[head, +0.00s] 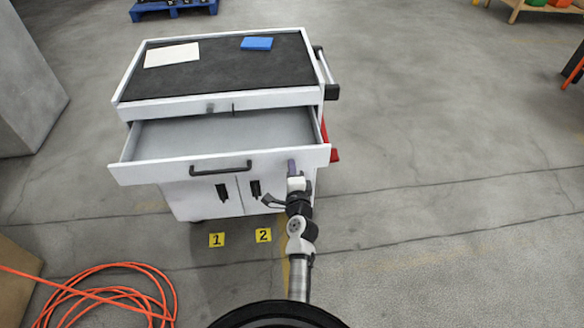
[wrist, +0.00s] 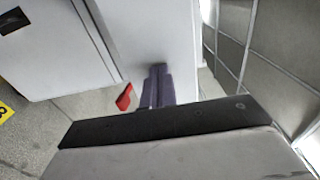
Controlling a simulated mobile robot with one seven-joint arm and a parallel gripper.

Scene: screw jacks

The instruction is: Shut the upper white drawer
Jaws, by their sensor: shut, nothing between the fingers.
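The upper white drawer (head: 176,172) is pulled well out of the white cabinet, and its grey inside looks empty. Its black bar handle (head: 221,168) is on the middle of the front panel. My gripper (head: 292,166) is at the right part of that panel, right of the handle, with its purple fingers together and nothing held. In the wrist view the shut fingers (wrist: 157,86) point at a white panel (wrist: 158,35), which seems to be the drawer front. The fingertips are at or very close to the panel; I cannot tell whether they touch.
The cabinet top (head: 220,72) carries a white sheet (head: 172,55) and a blue block (head: 257,43). Doors with black handles are below the drawer. Yellow markers 1 (head: 217,240) and 2 (head: 263,235) and an orange hose (head: 110,290) lie on the floor.

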